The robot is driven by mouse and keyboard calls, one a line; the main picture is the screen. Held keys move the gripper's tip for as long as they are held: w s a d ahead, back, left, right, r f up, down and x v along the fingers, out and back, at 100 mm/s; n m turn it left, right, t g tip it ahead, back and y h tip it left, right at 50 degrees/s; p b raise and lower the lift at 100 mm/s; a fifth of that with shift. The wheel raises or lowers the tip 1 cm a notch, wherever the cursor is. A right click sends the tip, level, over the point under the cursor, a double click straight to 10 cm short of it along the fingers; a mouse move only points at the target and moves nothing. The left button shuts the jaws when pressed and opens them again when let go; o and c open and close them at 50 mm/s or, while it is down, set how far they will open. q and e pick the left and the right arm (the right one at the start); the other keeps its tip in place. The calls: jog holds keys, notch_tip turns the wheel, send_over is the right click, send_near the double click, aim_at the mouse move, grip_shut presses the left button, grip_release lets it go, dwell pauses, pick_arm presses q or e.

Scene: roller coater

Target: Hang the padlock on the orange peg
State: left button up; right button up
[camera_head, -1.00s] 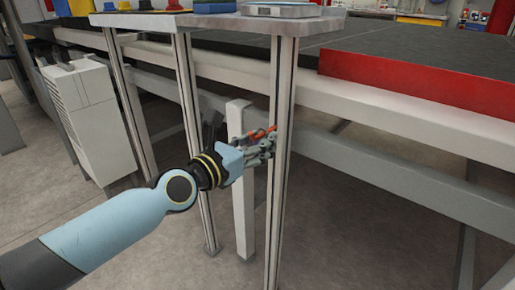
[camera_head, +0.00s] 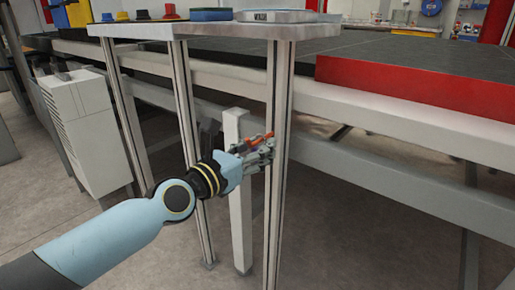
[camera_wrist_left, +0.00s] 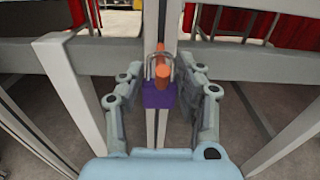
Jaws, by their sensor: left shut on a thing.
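The padlock has a purple body (camera_wrist_left: 158,96) and a grey shackle, seen in the left wrist view between my left gripper's fingers (camera_wrist_left: 163,76). The orange peg (camera_wrist_left: 162,70) shows inside the shackle's outline, in front of the upright post. I cannot tell whether the shackle is around the peg or only in line with it. In the head view my left gripper (camera_head: 265,150) is at the metal table leg, shut on the padlock. The orange peg (camera_head: 260,136) shows just above its fingers; the padlock is hidden there. My right gripper is not in view.
The peg's post (camera_head: 276,210) is a leg of a small grey table (camera_head: 225,32) holding several coloured items. A white post (camera_head: 240,205) stands just behind my left gripper. A large frame with a red block (camera_head: 400,88) fills the right. A white cabinet (camera_head: 85,125) stands left.

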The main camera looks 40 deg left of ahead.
pick_arm(q)
jog(key=o, duration=0.9)
jog(key=shift+c, duration=0.2)
jog(key=o, duration=0.4)
jog(key=s, duration=0.7)
jog(key=s+a+b, duration=0.1)
jog(key=s, duration=1.3)
jog(key=shift+a, duration=0.35)
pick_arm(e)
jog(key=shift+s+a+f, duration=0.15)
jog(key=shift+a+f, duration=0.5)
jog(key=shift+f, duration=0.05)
